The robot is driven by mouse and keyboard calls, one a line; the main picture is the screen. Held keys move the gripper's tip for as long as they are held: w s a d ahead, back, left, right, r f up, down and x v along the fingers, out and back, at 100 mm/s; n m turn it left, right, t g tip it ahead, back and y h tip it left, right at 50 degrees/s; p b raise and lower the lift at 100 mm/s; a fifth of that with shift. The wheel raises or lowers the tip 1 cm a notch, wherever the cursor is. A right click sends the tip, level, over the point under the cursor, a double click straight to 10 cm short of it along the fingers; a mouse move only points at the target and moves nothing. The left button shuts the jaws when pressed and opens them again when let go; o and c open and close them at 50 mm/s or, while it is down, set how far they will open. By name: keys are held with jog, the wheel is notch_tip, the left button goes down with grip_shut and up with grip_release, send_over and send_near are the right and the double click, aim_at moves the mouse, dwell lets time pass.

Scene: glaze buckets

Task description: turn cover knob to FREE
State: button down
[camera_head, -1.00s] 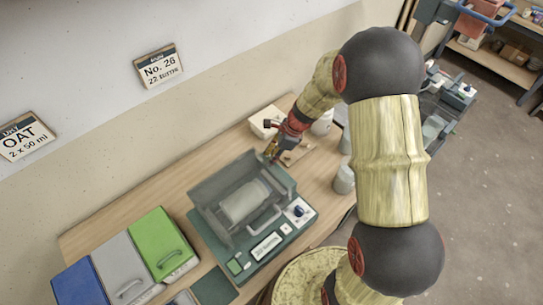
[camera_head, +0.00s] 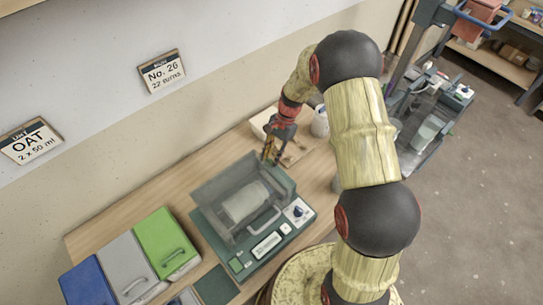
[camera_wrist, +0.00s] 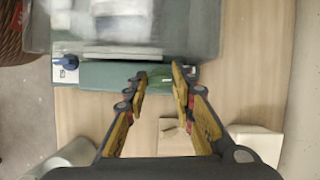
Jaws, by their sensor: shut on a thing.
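The cover knob (camera_head: 298,211) is a small blue knob on a white plate at the front right corner of the green machine (camera_head: 205,222). It also shows at the left in the wrist view (camera_wrist: 68,62). Its setting is too small to read. My gripper (camera_head: 270,152) is behind the machine's back right edge, well apart from the knob. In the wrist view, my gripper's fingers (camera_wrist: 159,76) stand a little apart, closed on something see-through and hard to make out.
Blue, grey and green lidded bins (camera_head: 160,240) stand at the left. Bare table lies along the wall behind the machine.

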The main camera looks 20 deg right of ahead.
jog(key=n+g+h, duration=0.1)
jog(key=n, duration=0.3)
jog(key=shift+w+a+p, duration=0.1)
jog(key=shift+w+p, duration=0.1)
jog(key=shift+p, duration=0.1)
jog(key=shift+n+g+h, duration=0.4)
jog(key=shift+n+h, duration=0.2)
jog(key=shift+n, duration=1.5)
jog(key=c, duration=1.8)
grip_release()
jog(key=shift+s, duration=0.1)
jog(key=shift+o, duration=0.2)
jog(key=v, duration=0.8)
jog(key=shift+w, duration=0.25)
